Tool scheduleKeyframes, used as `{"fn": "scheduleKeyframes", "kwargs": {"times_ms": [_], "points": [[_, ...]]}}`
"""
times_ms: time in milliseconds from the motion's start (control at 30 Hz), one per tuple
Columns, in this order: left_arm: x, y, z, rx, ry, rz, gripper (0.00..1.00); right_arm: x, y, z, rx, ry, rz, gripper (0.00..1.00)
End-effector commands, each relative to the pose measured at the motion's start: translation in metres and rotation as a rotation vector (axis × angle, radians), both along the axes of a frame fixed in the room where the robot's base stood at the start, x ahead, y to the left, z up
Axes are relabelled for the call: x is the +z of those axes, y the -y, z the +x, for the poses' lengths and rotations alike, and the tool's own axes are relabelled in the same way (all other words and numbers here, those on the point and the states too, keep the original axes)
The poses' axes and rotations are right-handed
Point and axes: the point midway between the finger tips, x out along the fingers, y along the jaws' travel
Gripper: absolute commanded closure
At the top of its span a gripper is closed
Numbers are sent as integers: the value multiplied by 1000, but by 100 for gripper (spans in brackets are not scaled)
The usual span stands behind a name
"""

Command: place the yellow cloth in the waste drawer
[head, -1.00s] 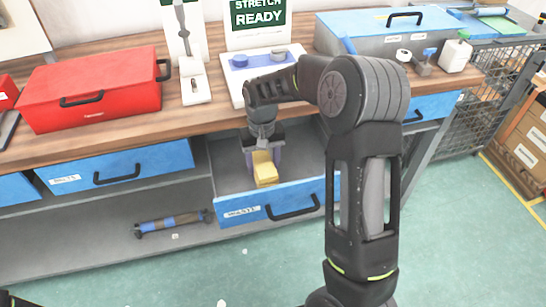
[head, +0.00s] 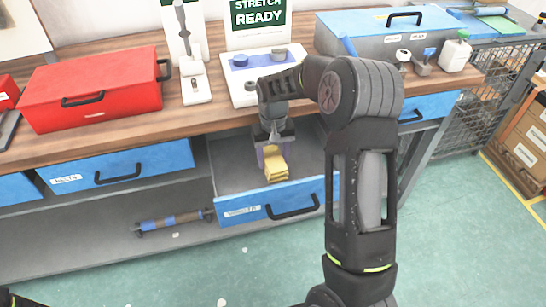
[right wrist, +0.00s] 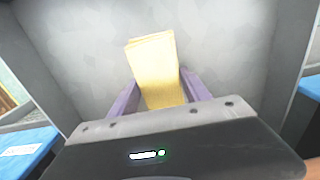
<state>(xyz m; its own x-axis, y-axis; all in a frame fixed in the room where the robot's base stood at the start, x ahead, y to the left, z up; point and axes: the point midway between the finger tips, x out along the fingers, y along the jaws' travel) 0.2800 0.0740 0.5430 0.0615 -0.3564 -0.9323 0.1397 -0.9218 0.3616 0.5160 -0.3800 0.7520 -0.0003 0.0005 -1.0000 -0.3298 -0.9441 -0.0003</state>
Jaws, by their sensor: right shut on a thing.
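The yellow cloth (head: 275,162) is a folded yellow piece. My right gripper (head: 271,156) is shut on it, with purple fingers on both sides of it. The waste drawer (head: 270,201) is blue-fronted and pulled open under the bench, with a grey inside. The cloth hangs over the open drawer, within its walls. In the right wrist view the cloth (right wrist: 155,68) stands up between the purple fingers (right wrist: 158,92) against the drawer's grey inside. I cannot tell whether it touches the drawer floor. My left gripper is not in view.
A red case (head: 95,88) stands on the wooden bench at left. A white board with blue parts (head: 255,72) and a blue case (head: 385,32) stand on the bench behind my arm. A closed blue drawer (head: 120,170) is at left. A roller-like tool (head: 172,222) lies on the lower shelf.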

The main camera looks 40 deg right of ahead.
Motion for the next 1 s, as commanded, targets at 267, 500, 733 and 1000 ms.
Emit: {"fn": "scheduleKeyframes", "kwargs": {"times_ms": [267, 500, 733, 1000], "points": [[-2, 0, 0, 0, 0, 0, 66, -3, 0, 0, 0, 0, 0, 30], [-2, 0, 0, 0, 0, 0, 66, -2, 0, 0, 0, 0, 0, 23], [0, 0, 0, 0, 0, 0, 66, 4, 0, 0, 0, 1, 0, 23], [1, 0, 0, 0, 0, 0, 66, 45, 0, 1, -1, 5, -1, 23]]}}
